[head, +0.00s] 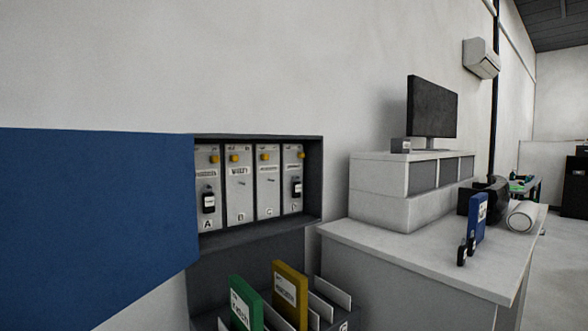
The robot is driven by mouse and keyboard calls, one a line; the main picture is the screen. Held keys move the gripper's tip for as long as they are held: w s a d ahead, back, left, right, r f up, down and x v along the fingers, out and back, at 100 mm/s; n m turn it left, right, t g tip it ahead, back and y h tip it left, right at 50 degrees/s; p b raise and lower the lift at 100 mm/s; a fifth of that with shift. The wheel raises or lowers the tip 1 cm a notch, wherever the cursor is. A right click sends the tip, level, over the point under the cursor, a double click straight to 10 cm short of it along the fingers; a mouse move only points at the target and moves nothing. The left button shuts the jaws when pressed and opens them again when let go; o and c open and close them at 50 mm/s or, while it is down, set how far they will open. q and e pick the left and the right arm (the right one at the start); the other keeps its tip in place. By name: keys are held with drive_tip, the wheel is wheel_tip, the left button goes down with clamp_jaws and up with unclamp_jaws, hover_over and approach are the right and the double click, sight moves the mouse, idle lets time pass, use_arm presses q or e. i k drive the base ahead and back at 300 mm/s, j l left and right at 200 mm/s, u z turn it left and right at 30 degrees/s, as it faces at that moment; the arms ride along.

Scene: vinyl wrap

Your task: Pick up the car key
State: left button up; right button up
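A dark open-fronted key cabinet (262,139) on the wall holds several pale panels, each with a yellow knob and a label. A black car key (209,200) hangs on the leftmost panel, marked A. Another black key (297,188) hangs on the rightmost panel. The two middle panels show small hooks with no key on them. Two small black items that look like key fobs stand at the desk's front, one nearer (462,255) and one just behind it (471,246). Neither of my grippers is in view.
A large blue panel (95,220), apparently the cabinet's open door, fills the left side. Below stand a green folder (245,303) and a yellow folder (290,292) in a rack. A white desk (400,250) at right bears a blue folder (478,217), white roll (522,215) and monitor (432,106).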

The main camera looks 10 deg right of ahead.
sight(462, 251)
drive_tip(key=z, duration=1.35)
